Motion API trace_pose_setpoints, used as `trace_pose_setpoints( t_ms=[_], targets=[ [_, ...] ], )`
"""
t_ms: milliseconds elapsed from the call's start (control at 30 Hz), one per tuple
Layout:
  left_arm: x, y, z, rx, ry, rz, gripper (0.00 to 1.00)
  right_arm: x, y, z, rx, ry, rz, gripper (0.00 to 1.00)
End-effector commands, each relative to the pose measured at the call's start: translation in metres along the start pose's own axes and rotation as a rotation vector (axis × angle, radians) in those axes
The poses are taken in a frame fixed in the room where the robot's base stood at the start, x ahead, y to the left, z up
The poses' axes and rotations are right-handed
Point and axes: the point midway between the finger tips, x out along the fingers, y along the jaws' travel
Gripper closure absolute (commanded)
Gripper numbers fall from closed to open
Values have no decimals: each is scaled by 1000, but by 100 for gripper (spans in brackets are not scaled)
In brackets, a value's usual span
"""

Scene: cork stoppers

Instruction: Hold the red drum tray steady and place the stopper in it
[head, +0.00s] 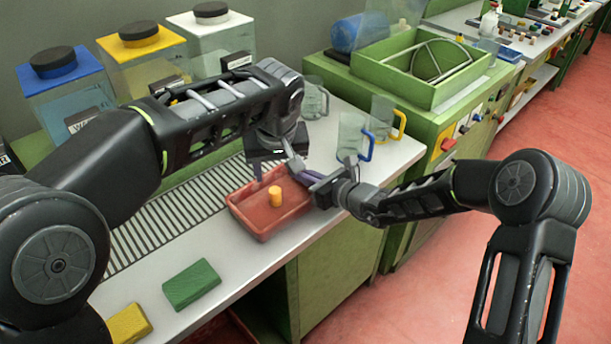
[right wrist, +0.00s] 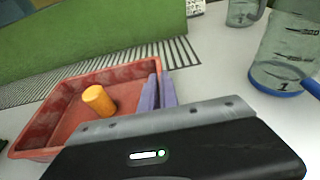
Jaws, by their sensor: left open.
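The red drum tray (head: 246,222) sits on the white bench top. It also shows in the right wrist view (right wrist: 38,130). The orange cork stopper (head: 275,196) stands inside the tray on its floor; in the right wrist view the stopper (right wrist: 99,100) looks slightly tilted and nothing touches it. My left gripper (head: 275,168) is open and empty, just above and behind the stopper. My right gripper (head: 302,176) is at the tray's right wall. Its purple fingers (right wrist: 159,94) are close together with the tray's rim between them.
A green block (head: 191,285) and a yellow block (head: 128,324) lie on the bench's near part. Glass jugs with blue (head: 352,140) and yellow (head: 399,122) handles stand right of the tray. A slatted grate (head: 165,225) and lidded containers (head: 70,90) are behind it.

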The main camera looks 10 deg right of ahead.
Motion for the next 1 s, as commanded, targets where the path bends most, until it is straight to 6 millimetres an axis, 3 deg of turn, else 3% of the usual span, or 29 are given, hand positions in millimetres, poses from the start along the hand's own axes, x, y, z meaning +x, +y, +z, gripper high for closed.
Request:
trace_pose_setpoints(
  t_ms=[333, 733, 1000],
  targets=[
    [0, 0, 0, 0, 0, 0, 48, 0, 0, 0, 0, 0, 0, 70],
    [0, 0, 0, 0, 0, 0, 48, -7, -1, 0, -1, 0, -1, 70],
    [0, 0, 0, 0, 0, 0, 48, -50, -2, 1, -1, 0, -3, 70]
  ],
)
